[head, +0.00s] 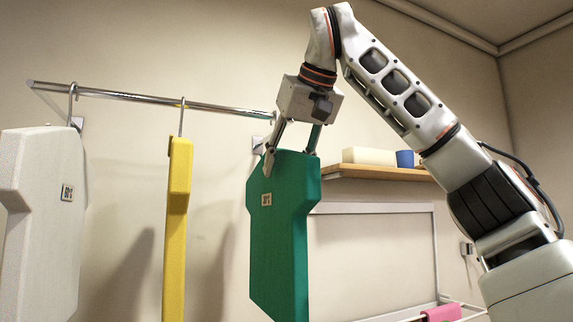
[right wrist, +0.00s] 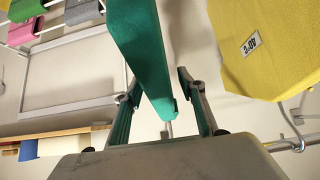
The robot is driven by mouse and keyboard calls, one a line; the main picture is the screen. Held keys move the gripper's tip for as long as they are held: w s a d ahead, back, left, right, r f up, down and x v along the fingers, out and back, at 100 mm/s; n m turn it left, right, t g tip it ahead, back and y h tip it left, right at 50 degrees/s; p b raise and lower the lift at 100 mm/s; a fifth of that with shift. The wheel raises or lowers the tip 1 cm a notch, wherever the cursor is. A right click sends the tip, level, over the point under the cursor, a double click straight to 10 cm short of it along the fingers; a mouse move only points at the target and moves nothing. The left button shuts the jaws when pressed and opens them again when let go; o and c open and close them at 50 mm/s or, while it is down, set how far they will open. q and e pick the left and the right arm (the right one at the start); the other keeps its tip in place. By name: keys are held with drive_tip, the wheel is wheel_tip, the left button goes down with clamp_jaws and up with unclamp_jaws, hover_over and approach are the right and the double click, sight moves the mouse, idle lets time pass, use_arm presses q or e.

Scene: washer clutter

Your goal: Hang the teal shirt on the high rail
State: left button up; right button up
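The teal shirt (head: 282,235), a thick stiff slab with a small label, is upright below the right end of the high metal rail (head: 150,97). My right gripper (head: 292,158) is at the shirt's top, one finger on each side. In the right wrist view the fingers (right wrist: 157,82) stand apart, with the shirt (right wrist: 145,50) between them and a gap on the right. The gripper looks open around it. The shirt's short metal hook (right wrist: 168,130) runs behind my gripper body, so I cannot tell whether it sits on the rail. My left gripper is not in view.
A white garment (head: 40,220) and a yellow one (head: 177,215) hang from the rail to the left. A low rack with a pink cloth (head: 441,313) stands at lower right.

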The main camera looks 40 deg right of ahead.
idle(0.3)
drive_tip(key=v, duration=1.2)
